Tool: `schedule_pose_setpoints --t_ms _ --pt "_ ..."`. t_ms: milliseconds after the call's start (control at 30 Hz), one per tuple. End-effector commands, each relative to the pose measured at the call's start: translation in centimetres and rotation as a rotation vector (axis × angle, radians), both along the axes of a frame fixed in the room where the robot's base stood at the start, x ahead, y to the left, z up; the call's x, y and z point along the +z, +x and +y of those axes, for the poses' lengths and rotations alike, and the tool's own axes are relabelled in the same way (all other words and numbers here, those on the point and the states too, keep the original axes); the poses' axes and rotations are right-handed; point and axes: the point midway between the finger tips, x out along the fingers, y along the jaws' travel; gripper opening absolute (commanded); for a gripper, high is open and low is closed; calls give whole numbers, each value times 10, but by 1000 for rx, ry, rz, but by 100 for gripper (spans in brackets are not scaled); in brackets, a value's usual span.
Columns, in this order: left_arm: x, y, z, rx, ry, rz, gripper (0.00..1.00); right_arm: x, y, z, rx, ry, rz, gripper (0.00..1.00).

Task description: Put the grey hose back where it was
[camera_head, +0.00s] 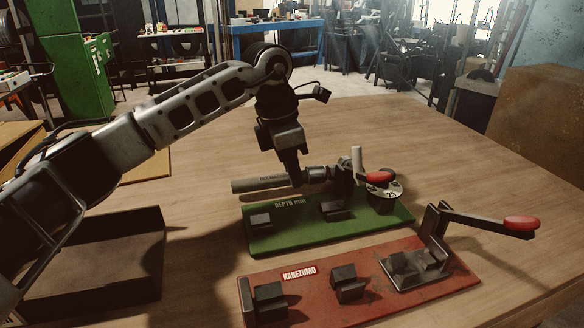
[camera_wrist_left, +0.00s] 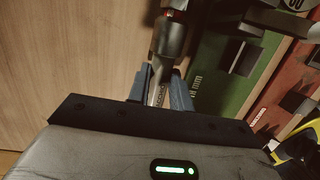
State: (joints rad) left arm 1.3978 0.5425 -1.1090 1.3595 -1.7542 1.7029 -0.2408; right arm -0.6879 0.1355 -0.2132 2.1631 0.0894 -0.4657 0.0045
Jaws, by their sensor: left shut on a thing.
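The grey hose (camera_head: 258,185) lies roughly level, just behind the green board (camera_head: 290,232) marked "DEPTH mm". A dark fitting (camera_head: 316,175) sits at its right end, by the red-handled part of the board. My left gripper (camera_head: 296,181) points down and is shut on the hose next to the fitting. In the left wrist view the hose (camera_wrist_left: 157,94) runs between the two blue fingers (camera_wrist_left: 160,88), with the dark fitting (camera_wrist_left: 172,40) beyond them. I cannot tell whether the hose touches the table. My right gripper is not in view.
In front lies a red board (camera_head: 325,299) with black blocks and a red-tipped lever (camera_head: 520,223). A dark open tray (camera_head: 150,228) stands at left. Bare table lies behind the hose.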

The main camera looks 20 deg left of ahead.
Motion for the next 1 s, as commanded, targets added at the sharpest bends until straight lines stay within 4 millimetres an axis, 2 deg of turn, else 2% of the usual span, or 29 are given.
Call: schedule_pose_setpoints --t_ms 633,667,700,733,933,1000 --pt "-7 0 0 0 -1 -2 0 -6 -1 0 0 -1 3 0" --pt "-6 0 0 0 -1 -2 30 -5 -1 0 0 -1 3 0" --pt "-6 0 0 0 -1 -2 41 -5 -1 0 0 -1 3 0" --pt "-6 0 0 0 -1 -2 47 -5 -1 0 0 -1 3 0" --pt "-7 0 0 0 -1 -1 47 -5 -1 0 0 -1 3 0" --pt "-7 0 0 0 -1 1 63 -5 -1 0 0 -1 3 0"
